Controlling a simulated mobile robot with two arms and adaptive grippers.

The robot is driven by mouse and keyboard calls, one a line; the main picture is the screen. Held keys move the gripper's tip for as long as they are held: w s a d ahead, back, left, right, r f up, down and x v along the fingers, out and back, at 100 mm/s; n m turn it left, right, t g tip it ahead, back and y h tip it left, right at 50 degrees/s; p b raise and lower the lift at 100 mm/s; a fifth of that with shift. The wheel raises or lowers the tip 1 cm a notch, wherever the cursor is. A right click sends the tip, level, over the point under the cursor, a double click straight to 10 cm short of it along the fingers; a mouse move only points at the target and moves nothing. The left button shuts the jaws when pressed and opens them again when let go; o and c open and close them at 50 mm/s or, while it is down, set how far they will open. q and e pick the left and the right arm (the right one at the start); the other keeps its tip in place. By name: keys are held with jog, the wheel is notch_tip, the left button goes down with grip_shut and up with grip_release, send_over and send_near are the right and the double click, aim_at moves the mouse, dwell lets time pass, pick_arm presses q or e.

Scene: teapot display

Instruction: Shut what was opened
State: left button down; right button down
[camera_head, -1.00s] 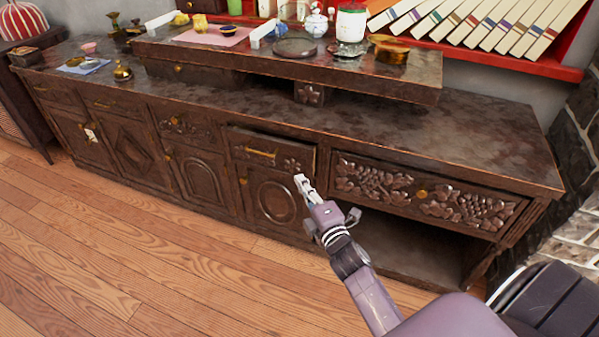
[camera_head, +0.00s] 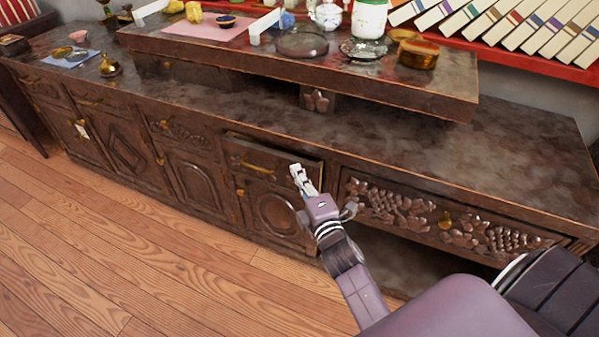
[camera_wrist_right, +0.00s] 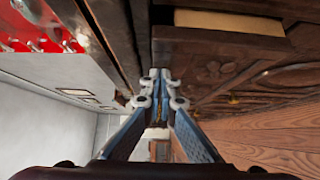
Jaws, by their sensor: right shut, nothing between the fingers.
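A dark carved wooden drawer (camera_head: 270,171) with a brass bar handle (camera_head: 258,165) stands partly pulled out of the long low cabinet. In the right wrist view the drawer front (camera_wrist_right: 205,55) shows side-on, with a pale inside (camera_wrist_right: 230,22) behind its top edge. My right gripper (camera_head: 297,172) is shut and empty at the right end of the drawer front, right of the handle. Its fingertips also show in the wrist view (camera_wrist_right: 154,75), close to the drawer's edge; I cannot tell whether they touch it. My left gripper is out of view.
A wide carved drawer (camera_head: 440,222) with an open space below is to the right. A round-panelled door (camera_head: 278,213) is below the drawer. Jars and a glass dish (camera_head: 302,42) stand on the raised shelf (camera_head: 260,65). The wooden floor (camera_head: 130,260) in front is clear.

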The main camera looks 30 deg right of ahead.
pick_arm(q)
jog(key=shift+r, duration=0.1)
pick_arm(e)
jog(key=shift+d, duration=0.1)
jog(key=shift+w+d+p, duration=0.3)
jog(key=shift+w+d, duration=0.5)
jog(key=shift+d, duration=0.2)
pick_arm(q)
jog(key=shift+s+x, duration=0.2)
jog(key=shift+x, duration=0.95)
pick_arm(e)
jog(key=shift+a, duration=0.1)
